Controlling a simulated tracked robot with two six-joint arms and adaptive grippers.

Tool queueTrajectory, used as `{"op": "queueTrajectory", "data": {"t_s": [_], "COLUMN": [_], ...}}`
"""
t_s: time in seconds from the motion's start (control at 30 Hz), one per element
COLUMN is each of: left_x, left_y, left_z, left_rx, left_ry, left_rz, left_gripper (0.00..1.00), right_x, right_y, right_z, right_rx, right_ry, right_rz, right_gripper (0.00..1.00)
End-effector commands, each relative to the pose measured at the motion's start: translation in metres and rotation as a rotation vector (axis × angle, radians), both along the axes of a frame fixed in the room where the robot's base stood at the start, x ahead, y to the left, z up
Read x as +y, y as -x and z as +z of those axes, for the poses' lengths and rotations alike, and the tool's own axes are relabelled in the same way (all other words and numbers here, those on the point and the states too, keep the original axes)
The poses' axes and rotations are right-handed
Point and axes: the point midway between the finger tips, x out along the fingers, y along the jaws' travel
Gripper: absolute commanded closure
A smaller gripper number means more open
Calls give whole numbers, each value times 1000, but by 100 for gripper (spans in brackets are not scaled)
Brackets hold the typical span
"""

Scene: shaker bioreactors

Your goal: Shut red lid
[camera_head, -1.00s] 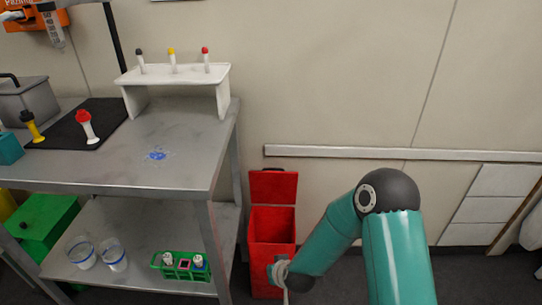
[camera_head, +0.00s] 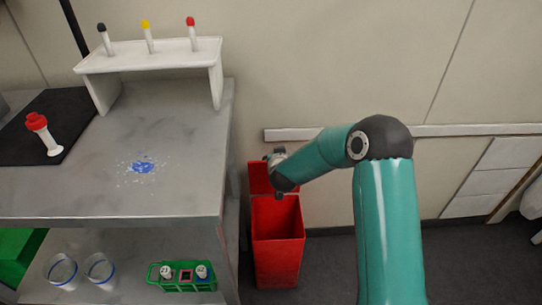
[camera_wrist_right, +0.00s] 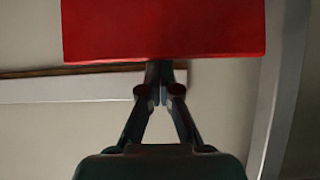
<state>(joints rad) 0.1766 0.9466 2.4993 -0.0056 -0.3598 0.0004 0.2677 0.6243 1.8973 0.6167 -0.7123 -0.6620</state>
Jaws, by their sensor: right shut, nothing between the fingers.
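The red bin (camera_head: 277,245) stands on the floor to the right of the bench. Its red lid (camera_head: 258,180) is open and stands up at the back of the bin. My right gripper (camera_head: 270,157) is at the top of the lid, partly covering it in the head view. In the right wrist view the lid (camera_wrist_right: 163,30) fills the top of the picture, and my right gripper (camera_wrist_right: 160,68) has its fingers together, empty, with the tips at the lid's edge. I cannot tell whether they touch it. My left gripper is not in view.
The metal bench (camera_head: 190,160) stands close on the left, with a white tube rack (camera_head: 150,56) on top and a green rack (camera_head: 158,272) on its lower shelf. A wall rail (camera_head: 450,131) runs behind. The floor right of the bin is clear.

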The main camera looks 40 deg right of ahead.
Motion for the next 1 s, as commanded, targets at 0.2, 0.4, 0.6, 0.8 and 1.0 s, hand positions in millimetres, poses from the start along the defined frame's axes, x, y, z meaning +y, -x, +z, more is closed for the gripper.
{"op": "queueTrajectory", "data": {"t_s": [0.2,0.4,0.6,0.8,1.0], "left_x": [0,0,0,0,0], "left_y": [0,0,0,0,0], "left_z": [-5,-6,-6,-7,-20], "left_rx": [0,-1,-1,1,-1], "left_ry": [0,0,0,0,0], "left_rz": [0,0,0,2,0], "left_gripper": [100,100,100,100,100], "right_x": [-20,-27,-28,-14,-22], "right_y": [-22,-32,-32,-33,-29], "right_z": [-18,-24,-24,-25,-28], "right_rx": [0,1,0,-1,-22], "right_ry": [-1,-1,-1,-2,13], "right_rz": [-9,-8,-9,-5,-5], "right_gripper": [100,100,100,100,100]}}
